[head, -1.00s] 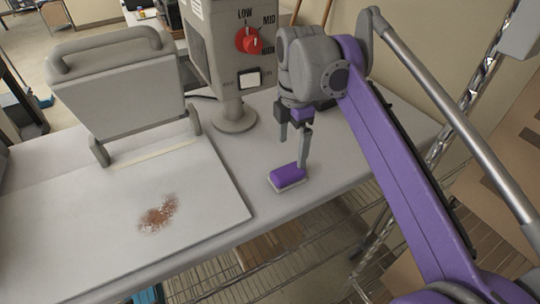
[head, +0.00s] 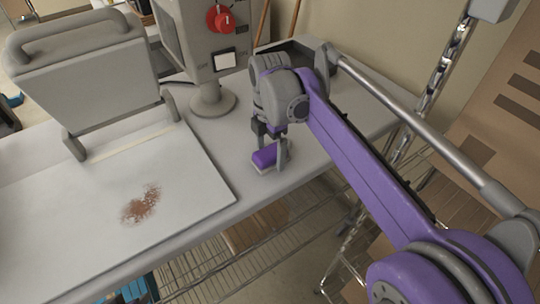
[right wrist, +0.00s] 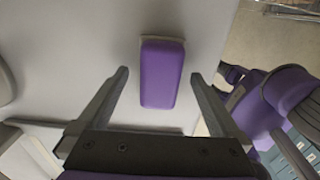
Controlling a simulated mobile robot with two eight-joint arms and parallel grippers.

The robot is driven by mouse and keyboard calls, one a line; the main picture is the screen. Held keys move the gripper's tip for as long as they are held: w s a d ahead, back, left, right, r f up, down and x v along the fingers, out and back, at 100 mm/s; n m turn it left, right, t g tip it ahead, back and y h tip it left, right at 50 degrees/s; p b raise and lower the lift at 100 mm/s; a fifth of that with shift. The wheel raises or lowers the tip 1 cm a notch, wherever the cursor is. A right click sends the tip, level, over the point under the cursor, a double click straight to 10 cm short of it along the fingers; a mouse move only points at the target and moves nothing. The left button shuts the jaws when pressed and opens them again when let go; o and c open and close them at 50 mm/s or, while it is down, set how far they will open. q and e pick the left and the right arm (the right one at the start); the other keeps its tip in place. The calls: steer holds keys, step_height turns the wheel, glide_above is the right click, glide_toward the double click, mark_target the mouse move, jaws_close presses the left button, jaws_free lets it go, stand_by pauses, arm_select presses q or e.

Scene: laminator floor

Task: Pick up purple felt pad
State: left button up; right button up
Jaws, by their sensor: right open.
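The purple felt pad (head: 264,157) is a small block with a purple top and a pale base. It lies on the grey tabletop to the right of the flat plate. My right gripper (head: 270,163) is over it, fingers pointing down, with one finger hiding part of the pad. In the right wrist view the pad (right wrist: 161,76) lies ahead of and between the open fingers of the right gripper (right wrist: 158,75), with a gap on both sides. Nothing is held. My left gripper is not in view.
A laminator-like press has a flat plate (head: 190,193) with a reddish-brown stain (head: 141,205) and a raised lid (head: 85,75). A grey control post with a red knob (head: 220,19) stands behind. The table's front edge is close to the pad, with wire shelving (head: 235,262) below.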

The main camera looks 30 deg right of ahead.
mark_target(270, 151)
steer(key=shift+f, duration=0.2)
steer(key=c, duration=1.4)
steer(key=shift+r, duration=0.2)
step_height(270, 151, up, 10)
steer(key=shift+f+p, duration=0.15)
steer(key=shift+p, duration=0.15)
